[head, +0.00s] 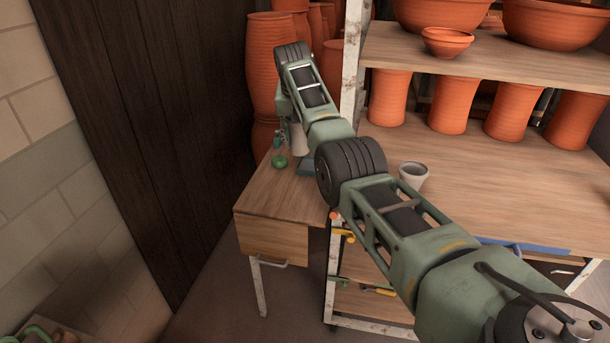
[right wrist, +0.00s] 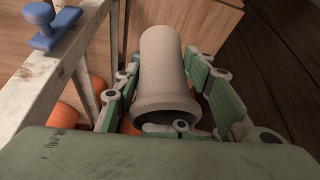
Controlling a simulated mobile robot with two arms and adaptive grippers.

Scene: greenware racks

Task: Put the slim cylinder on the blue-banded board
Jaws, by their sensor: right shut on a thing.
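The slim cylinder (right wrist: 163,62) is pale beige with a flared rim, and it lies between the fingers of my right gripper (right wrist: 167,100) in the right wrist view. The gripper is shut on it. In the head view my right gripper (head: 284,130) is at the far end of my arm, above the small wooden desk, and part of the cylinder (head: 299,140) shows beside it. A blue band (head: 525,246) runs along the front edge of the rack's middle board (head: 500,205), right of my arm. My left gripper is not in view.
A grey cup (head: 413,176) stands on that board, before a row of orange pots (head: 455,103). A white rack post (head: 350,55) stands close to my arm. A blue knobbed item (right wrist: 54,27) shows at the wrist view's upper left.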

